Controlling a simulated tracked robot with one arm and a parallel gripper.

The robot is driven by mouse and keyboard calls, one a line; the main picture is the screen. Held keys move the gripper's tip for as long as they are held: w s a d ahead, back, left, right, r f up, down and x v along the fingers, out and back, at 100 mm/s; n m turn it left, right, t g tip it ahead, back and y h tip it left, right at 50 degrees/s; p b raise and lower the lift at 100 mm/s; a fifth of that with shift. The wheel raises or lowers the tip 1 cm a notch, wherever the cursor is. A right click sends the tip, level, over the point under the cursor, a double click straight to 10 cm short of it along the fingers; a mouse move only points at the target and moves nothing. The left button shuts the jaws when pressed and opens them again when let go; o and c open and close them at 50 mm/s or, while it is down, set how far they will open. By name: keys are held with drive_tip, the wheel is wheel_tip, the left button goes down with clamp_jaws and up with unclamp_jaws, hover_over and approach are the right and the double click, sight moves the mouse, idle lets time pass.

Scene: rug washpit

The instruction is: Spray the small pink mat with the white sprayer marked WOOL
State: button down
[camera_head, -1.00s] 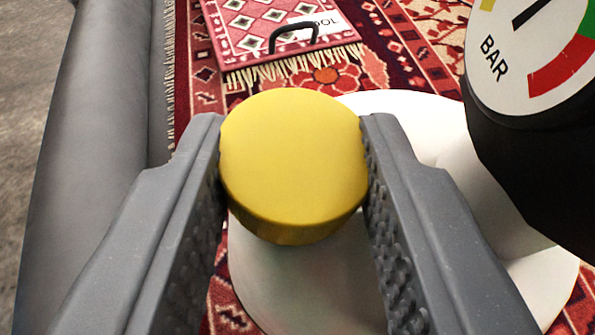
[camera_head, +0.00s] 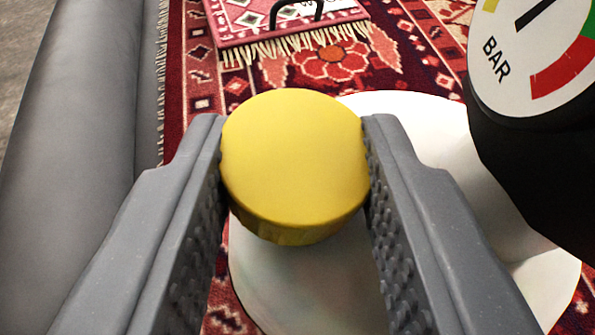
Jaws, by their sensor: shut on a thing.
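My gripper (camera_head: 295,140) is shut on the round yellow knob (camera_head: 293,165) of a white sprayer (camera_head: 290,285), with a ridged jaw on each side. The white body shows below and to the right of the knob. No WOOL mark is visible on the part of the sprayer in view. The small pink mat (camera_head: 240,35) lies ahead at the top of the picture, cut off by the edge. It has diamond patterns and a pale fringe. A black handle-like loop (camera_head: 275,15) shows over it, with a scrap of white label behind.
A black-housed pressure gauge (camera_head: 565,55) marked BAR is close on the right. A large red patterned rug (camera_head: 425,60) lies under the pink mat. A thick grey rounded border (camera_head: 75,130) runs along the left, with grey floor beyond.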

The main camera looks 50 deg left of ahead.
drive_tip(key=shift+d+f, duration=0.1)
idle(0.3)
drive_tip(key=c, duration=0.9)
unclamp_jaws()
drive_tip(key=shift+c, duration=0.2)
